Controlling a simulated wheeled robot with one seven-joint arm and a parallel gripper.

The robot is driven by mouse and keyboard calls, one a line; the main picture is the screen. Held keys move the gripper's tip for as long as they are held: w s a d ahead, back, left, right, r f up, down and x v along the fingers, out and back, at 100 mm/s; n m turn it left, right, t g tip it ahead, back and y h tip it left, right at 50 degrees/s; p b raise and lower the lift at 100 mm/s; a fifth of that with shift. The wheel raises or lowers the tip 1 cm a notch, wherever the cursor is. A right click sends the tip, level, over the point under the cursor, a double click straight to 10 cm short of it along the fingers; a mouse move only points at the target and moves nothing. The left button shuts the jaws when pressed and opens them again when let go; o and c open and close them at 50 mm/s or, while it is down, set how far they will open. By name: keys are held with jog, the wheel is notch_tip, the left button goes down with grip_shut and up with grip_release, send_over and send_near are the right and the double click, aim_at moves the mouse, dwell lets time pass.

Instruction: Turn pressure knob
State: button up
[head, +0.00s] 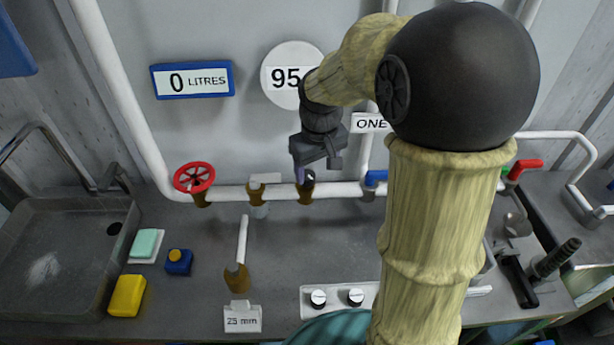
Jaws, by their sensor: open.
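My arm reaches across the right half of the head view, and my dark gripper (306,176) points down at the white pipe along the wall. Its jaws are open around or just in front of a brass fitting (306,194) with a dark top; I cannot tell if they touch it. No knob is labelled as pressure. A round white dial (284,76) reading "95" is on the wall above, its right side hidden by my arm. Two black-and-white knobs (318,298) sit on a white panel (309,312) at the counter's front, partly hidden by my arm.
A red handwheel (194,177), a white-lever valve (265,181) and a blue-handled valve (374,178) line the pipe. A sink (25,205), yellow block (127,295) and blue button box (179,262) stand left.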

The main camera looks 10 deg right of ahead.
aim_at(307, 175)
jog(key=w+r+n+g+b, duration=0.1)
jog(key=w+r+n+b, duration=0.2)
jog(key=w, duration=0.7)
notch_tip(307, 175, up, 2)
jog(key=shift+r+n, duration=0.1)
jog(key=shift+n, duration=0.2)
notch_tip(307, 175, down, 18)
jog(key=shift+w+d+r+p, duration=0.15)
jog(key=shift+r+p, duration=0.1)
jog(key=shift+p, duration=0.25)
jog(key=shift+c, duration=0.3)
jog(key=c, duration=0.9)
jog(key=shift+c, duration=0.2)
